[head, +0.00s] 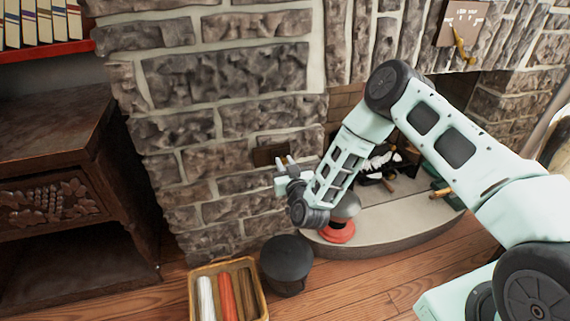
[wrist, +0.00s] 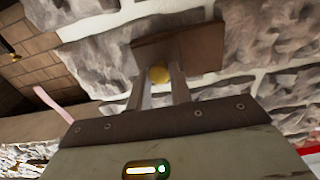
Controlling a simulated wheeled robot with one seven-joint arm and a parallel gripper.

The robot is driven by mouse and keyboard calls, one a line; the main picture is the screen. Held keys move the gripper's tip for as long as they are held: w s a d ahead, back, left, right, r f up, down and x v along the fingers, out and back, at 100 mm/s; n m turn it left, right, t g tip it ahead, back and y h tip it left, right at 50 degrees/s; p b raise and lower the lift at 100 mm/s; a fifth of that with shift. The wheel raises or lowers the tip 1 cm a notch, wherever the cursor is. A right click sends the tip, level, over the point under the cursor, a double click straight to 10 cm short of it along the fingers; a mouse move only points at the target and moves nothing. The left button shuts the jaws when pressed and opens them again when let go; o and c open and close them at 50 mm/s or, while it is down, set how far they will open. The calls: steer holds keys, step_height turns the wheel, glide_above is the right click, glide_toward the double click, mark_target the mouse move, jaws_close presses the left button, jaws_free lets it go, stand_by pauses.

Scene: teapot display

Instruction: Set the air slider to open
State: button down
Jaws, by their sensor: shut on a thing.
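The air slider shows as a dark brown plate (head: 266,155) on the stone wall, left of the fireplace opening. No open or shut marking is readable on the plate.
A black bucket (head: 286,262) and a wooden crate (head: 196,290) with coloured rolls stand on the floor below. A carved wooden cabinet (head: 60,200) is at the left. A red object (head: 338,233) sits on the curved hearth (head: 400,222) under my arm.

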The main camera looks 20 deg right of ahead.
steer(key=shift+a, duration=2.45)
steer(key=c, duration=1.3)
jaws_free()
steer(key=shift+a, duration=0.1)
steer(key=shift+s+p, duration=8.75)
steer(key=shift+p, duration=1.85)
